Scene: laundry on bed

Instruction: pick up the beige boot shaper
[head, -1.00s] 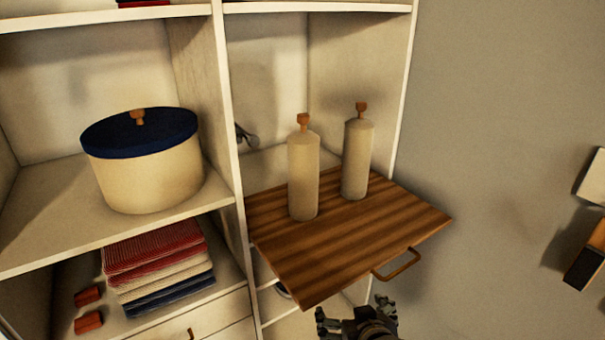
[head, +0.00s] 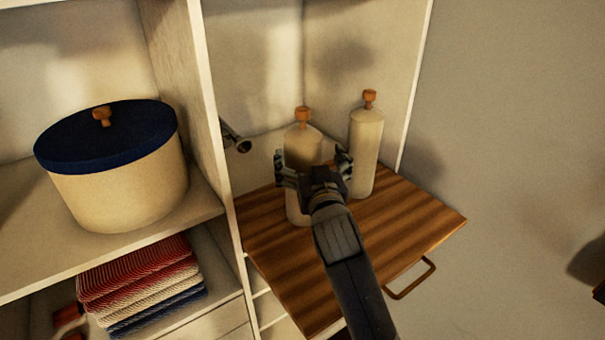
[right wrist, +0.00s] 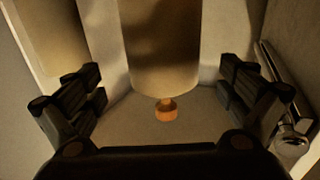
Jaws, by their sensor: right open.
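Two beige boot shapers, upright cylinders with wooden knobs, stand on a striped wooden fold-down board (head: 400,225). The left boot shaper (head: 303,142) is partly hidden behind my right gripper (head: 313,162). The right boot shaper (head: 366,150) stands just to the right of the gripper. My right gripper is open, its fingers spread to either side of the left shaper as seen from the head. In the right wrist view, the shaper (right wrist: 165,65) appears between the open fingers, knob downward in the picture; I cannot tell whether they touch it.
A round beige box with a blue lid (head: 115,165) stands on the left shelf, above folded striped cloths (head: 140,285). A metal rod (head: 235,138) sticks out beside the cabinet divider. The board has a handle (head: 410,280) at its front edge.

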